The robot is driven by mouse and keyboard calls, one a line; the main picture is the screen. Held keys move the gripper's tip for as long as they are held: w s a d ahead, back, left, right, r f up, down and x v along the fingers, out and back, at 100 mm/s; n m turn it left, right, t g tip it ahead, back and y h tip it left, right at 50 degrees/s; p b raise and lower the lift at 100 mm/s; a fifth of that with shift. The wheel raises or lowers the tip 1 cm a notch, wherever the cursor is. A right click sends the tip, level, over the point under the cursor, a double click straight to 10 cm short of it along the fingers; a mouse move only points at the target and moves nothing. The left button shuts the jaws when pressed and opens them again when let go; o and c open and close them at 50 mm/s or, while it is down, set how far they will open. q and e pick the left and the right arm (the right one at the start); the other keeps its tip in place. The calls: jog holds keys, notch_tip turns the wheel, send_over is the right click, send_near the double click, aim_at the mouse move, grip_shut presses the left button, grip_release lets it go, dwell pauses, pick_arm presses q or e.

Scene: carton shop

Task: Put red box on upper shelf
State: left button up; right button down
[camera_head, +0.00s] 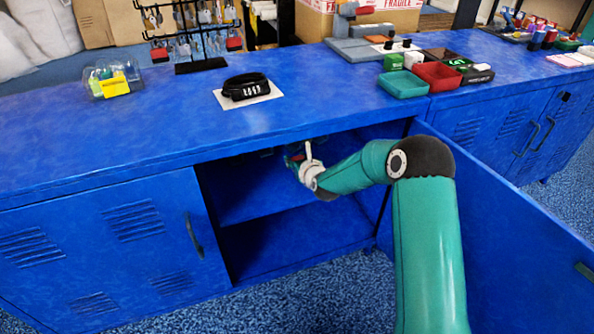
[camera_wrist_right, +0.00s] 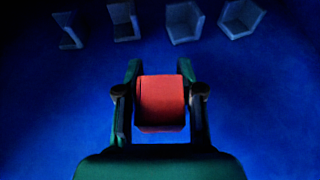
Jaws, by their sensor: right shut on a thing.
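The red box (camera_wrist_right: 161,101) shows in the right wrist view, between the two fingers of my right gripper (camera_wrist_right: 160,90), which is shut on it. In the head view my right gripper (camera_head: 292,158) reaches into the open blue cabinet, above the upper shelf (camera_head: 245,197). A small bit of red shows there beside the gripper, mostly hidden by my arm and the cabinet top. I cannot tell whether the box touches the shelf. My left gripper is not in view.
Several grey open holders (camera_wrist_right: 184,22) stand on the blue surface beyond the gripper. The right cabinet door (camera_head: 500,240) is swung open beside my arm; the left door (camera_head: 110,250) is closed. The cabinet top (camera_head: 330,85) above holds a black belt (camera_head: 246,87) and small trays (camera_head: 403,84).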

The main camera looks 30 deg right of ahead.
notch_tip(320, 180, down, 4)
jog(key=shift+r+b, duration=0.2)
jog(key=shift+b, duration=0.35)
jog(key=shift+w+f+b, duration=0.2)
jog(key=shift+f+b, duration=0.1)
jog(key=shift+r, duration=0.1)
jog(key=c, duration=1.2)
grip_release()
jog(key=o, duration=0.5)
